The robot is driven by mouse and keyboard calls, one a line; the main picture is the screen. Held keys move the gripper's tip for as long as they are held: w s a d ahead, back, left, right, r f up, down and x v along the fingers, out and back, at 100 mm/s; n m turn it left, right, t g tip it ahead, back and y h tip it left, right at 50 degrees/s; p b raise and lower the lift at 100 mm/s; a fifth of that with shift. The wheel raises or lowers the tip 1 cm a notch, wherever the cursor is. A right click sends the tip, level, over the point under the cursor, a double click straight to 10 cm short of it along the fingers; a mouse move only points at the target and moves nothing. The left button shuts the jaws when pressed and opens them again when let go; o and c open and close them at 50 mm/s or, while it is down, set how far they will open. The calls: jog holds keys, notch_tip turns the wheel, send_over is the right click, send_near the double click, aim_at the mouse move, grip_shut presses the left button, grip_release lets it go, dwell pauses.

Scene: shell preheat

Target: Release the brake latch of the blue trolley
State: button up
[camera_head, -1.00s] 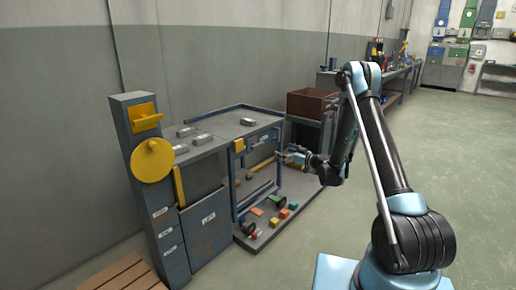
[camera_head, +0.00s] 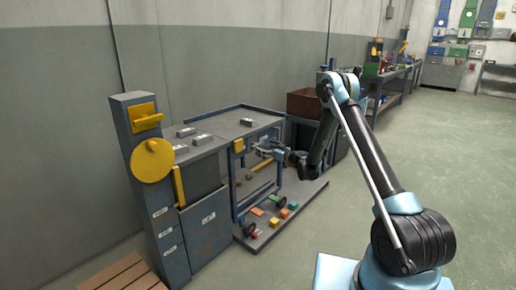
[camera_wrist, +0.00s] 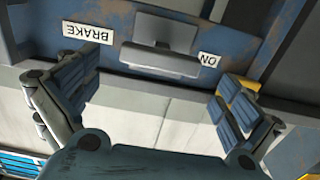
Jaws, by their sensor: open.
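The blue trolley (camera_head: 236,188) has a grey top and stands beside the grey cabinet. In the wrist view its blue panel (camera_wrist: 275,25) shows an upside-down BRAKE label (camera_wrist: 88,32) and an ON label (camera_wrist: 208,60). A grey brake latch (camera_wrist: 160,60) with a protruding lip sits between these labels. My gripper (camera_wrist: 160,90) is open and empty, with its fingers spread to either side below the latch in the picture. I see no contact with the latch. In the head view my gripper (camera_head: 262,150) is at the trolley's upper front; the latch cannot be made out there.
A grey cabinet (camera_head: 206,235) with a yellow disc (camera_head: 152,160) stands left of the trolley. Metal blocks (camera_head: 202,140) lie on top. Coloured blocks (camera_head: 284,213) lie on the low platform. A brown bin (camera_head: 303,104) is behind. The floor at right is clear.

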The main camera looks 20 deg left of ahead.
aim_at(259, 145)
jog(key=shift+x, duration=2.7)
jog(key=c, duration=1)
